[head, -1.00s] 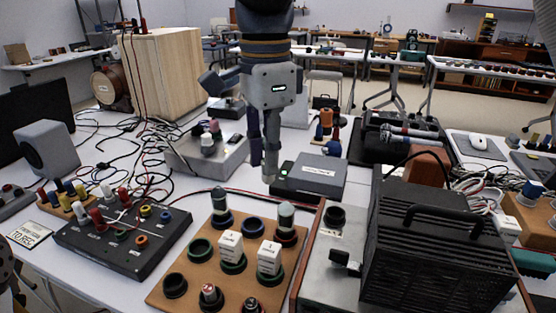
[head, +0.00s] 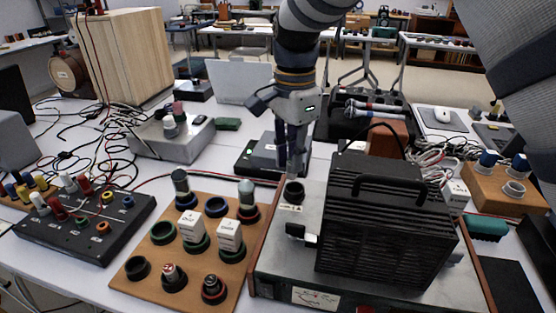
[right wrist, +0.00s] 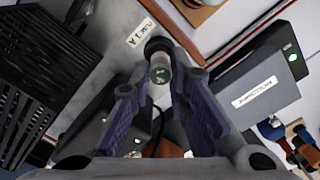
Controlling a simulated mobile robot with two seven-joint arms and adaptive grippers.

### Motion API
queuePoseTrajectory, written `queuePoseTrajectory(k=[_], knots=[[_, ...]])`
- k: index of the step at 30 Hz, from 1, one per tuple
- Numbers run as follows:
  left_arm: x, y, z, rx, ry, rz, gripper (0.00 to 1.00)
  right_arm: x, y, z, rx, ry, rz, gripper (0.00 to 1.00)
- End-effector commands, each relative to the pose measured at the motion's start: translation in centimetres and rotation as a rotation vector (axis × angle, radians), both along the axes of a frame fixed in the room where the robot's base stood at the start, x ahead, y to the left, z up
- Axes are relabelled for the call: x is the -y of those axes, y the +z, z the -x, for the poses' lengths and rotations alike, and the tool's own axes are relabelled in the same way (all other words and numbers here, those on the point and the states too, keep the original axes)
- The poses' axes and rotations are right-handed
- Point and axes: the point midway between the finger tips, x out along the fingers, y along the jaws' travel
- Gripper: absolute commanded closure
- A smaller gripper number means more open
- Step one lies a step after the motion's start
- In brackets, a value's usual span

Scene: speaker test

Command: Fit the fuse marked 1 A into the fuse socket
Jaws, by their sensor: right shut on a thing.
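My right gripper (head: 293,165) points down just above the fuse socket (head: 294,193), a black ring on the grey panel of the black ribbed unit. In the right wrist view the gripper (right wrist: 160,88) is shut on a small upright cylinder, the fuse (right wrist: 160,72), with a dark green marked end towards the camera and a pale body. Its marking is too small to read. The socket (right wrist: 157,45) lies right behind the fuse there, beside a label (right wrist: 140,32) reading "FUSE 1 A". Whether the fuse's lower end touches the socket cannot be told. My left gripper is out of view.
A wooden board (head: 130,292) with ring holders, capped pieces and white blocks stands left of the socket. The black ribbed unit (head: 385,225) rises close on the right. A dark grey box (head: 262,150) is behind the gripper. Cables lie at the left.

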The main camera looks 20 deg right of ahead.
Motion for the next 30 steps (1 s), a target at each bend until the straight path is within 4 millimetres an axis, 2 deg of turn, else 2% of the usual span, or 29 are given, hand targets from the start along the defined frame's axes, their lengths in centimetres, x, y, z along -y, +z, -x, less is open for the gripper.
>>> queuePoseTrajectory(k=[2, 6, 22, 23, 24, 25, 30], knots=[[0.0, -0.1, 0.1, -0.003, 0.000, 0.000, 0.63, 1.0, -1.3, 0.0, -0.004, -0.003, 0.000, 1.00], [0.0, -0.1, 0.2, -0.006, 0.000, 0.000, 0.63, 0.9, -3.7, 0.0, -0.002, -0.001, 0.000, 1.00], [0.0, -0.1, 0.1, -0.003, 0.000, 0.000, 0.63, 0.8, -4.7, -0.1, 0.002, -0.001, 0.000, 1.00], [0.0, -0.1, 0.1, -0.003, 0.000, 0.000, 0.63, 0.8, -4.6, -0.1, 0.002, -0.001, 0.000, 0.77], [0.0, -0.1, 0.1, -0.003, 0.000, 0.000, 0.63, 0.8, -4.6, -0.1, 0.002, -0.001, 0.000, 0.68], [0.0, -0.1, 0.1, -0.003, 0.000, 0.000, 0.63, 0.8, -4.6, -0.1, 0.002, -0.001, 0.000, 0.64], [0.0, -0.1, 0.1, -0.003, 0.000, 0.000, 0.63, 0.8, -4.6, -0.1, 0.002, -0.001, 0.001, 0.64]])
